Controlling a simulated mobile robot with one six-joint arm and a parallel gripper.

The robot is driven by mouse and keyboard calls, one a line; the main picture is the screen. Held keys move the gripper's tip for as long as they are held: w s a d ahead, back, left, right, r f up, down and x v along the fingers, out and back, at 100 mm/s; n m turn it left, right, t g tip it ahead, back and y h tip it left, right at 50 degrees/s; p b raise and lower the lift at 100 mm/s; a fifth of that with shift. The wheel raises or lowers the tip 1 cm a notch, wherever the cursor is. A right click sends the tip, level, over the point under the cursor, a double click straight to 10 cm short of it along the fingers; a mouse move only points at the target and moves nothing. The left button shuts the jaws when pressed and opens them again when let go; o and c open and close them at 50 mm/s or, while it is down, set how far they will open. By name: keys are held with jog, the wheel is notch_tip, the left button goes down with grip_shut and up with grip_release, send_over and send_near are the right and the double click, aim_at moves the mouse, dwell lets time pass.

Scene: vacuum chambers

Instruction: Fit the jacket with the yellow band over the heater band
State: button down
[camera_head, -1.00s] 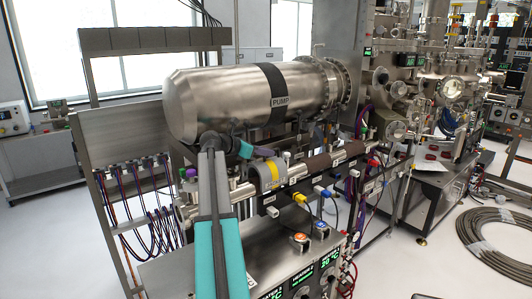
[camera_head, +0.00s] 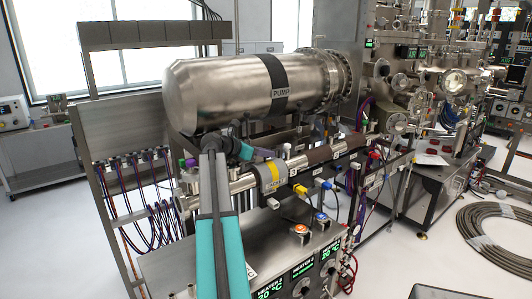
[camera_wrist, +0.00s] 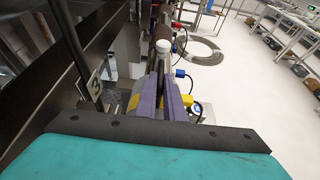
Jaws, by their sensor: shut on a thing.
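The grey jacket with the yellow band (camera_head: 269,179) is at the left part of the metal pipe, seemingly draped on it from above. In the wrist view only a yellow bit (camera_wrist: 134,102) and grey edges of it show beside the fingers. My gripper (camera_head: 264,154) is shut on the jacket's top, its purple fingers (camera_wrist: 165,101) together. A brown heater band (camera_head: 320,155) wraps the pipe right of the jacket, with bare metal between. Any band under the jacket is hidden, and I cannot tell how fully the jacket sits.
The large steel pump cylinder (camera_head: 225,90) lies just above and behind the pipe. Yellow (camera_head: 300,189) and blue (camera_head: 326,184) plugs with cables stick out in front. The heater control box (camera_head: 290,250) stands below. Floor at the right is open, with a hose coil (camera_head: 495,240).

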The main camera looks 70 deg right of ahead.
jog(key=c, duration=1.8)
grip_release()
jog(key=b+v, duration=0.3)
jog(key=v, duration=1.1)
jog(key=shift+s, duration=0.1)
